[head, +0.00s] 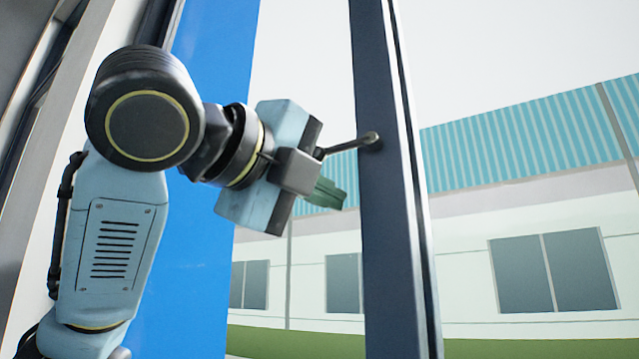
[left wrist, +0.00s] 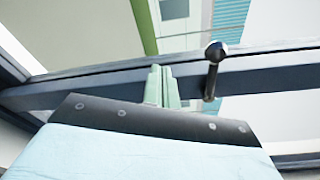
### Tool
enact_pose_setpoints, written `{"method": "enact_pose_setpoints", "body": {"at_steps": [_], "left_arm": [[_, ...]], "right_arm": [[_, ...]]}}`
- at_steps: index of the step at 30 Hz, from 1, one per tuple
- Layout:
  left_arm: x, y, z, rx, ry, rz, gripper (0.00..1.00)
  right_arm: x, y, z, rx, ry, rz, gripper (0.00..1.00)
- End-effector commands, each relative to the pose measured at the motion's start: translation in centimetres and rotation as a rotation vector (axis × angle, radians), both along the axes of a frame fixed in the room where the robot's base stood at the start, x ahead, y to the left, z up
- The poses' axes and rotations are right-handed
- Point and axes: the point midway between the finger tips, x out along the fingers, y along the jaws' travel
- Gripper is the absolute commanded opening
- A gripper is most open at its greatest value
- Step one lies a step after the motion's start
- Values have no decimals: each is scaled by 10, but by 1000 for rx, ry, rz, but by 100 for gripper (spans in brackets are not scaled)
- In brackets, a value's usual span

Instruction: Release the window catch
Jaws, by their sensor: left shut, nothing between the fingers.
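The window catch is a dark lever handle (head: 352,145) on the dark upright window frame (head: 385,230). In the head view it points left from its round pivot, and its far end passes close to my left gripper's body. In the left wrist view the catch (left wrist: 212,70) stands out from the frame bar, with a rounded knob. My left gripper (head: 326,194) has its green fingers shut and empty, just below the lever in the head view. In the left wrist view the fingers (left wrist: 160,86) are left of the catch, with a visible gap between. My right gripper is not in view.
A blue panel (head: 200,260) stands behind my left arm, beside a pale upright post (head: 75,130) at the left. Beyond the frame is a pale building (head: 470,260) with dark windows and a teal ribbed band. Grass runs along its foot.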

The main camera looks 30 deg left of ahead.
Motion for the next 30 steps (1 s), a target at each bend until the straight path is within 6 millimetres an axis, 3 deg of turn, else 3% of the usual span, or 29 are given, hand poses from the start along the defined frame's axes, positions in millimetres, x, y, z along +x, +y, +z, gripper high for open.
{"method": "enact_pose_setpoints", "body": {"at_steps": [1,3,12,30], "left_arm": [[-19,0,6,-3,-18,-5,0],[-36,1,9,-1,-17,-4,0],[-84,4,16,0,-11,-4,0],[-92,5,18,0,-8,-2,0]], "right_arm": [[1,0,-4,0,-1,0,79],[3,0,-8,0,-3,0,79],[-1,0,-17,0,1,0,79],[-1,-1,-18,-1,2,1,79]]}}
